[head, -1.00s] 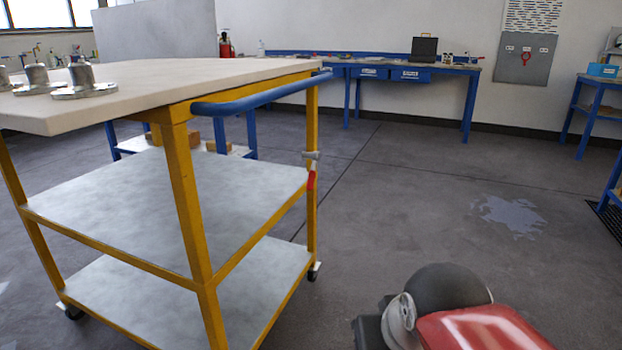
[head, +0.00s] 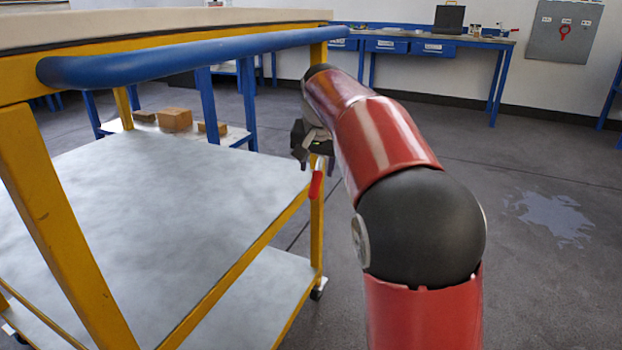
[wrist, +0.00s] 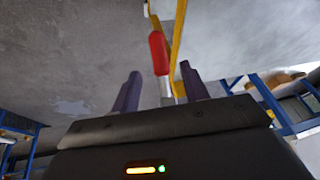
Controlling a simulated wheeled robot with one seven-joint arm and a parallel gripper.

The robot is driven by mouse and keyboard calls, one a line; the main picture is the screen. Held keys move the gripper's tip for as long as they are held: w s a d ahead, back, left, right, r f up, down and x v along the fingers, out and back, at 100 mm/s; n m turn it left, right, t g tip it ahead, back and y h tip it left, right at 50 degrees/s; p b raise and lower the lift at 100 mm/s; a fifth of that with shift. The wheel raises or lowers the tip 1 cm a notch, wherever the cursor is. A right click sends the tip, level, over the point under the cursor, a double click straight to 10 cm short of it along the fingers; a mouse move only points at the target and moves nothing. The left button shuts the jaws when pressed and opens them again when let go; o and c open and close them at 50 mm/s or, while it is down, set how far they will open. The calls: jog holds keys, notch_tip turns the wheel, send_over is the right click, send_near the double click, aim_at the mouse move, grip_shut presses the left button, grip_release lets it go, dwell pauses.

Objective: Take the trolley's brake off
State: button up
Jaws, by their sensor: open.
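The trolley has a yellow frame (head: 50,215), a blue push handle (head: 190,58) and grey shelves (head: 170,185). The brake lever has a red grip (head: 316,184) and hangs on the far right post. In the wrist view the red grip (wrist: 158,53) and its grey stem show just beyond and between my two fingertips. My gripper (wrist: 157,85) is open with nothing between its fingers that I can see held. In the head view my gripper (head: 302,152) is beside the post, just above the red grip, partly hidden by my arm.
Small brown boxes (head: 174,118) sit on a low blue-legged stand behind the trolley. A blue workbench (head: 420,42) stands along the back wall. Open floor lies to the right, with a pale wet-looking patch (head: 555,216).

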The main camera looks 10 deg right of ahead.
aim_at(316, 179)
jog(key=b+x, duration=0.1)
jog(key=x, duration=0.6)
jog(key=shift+f, duration=0.25)
grip_shut()
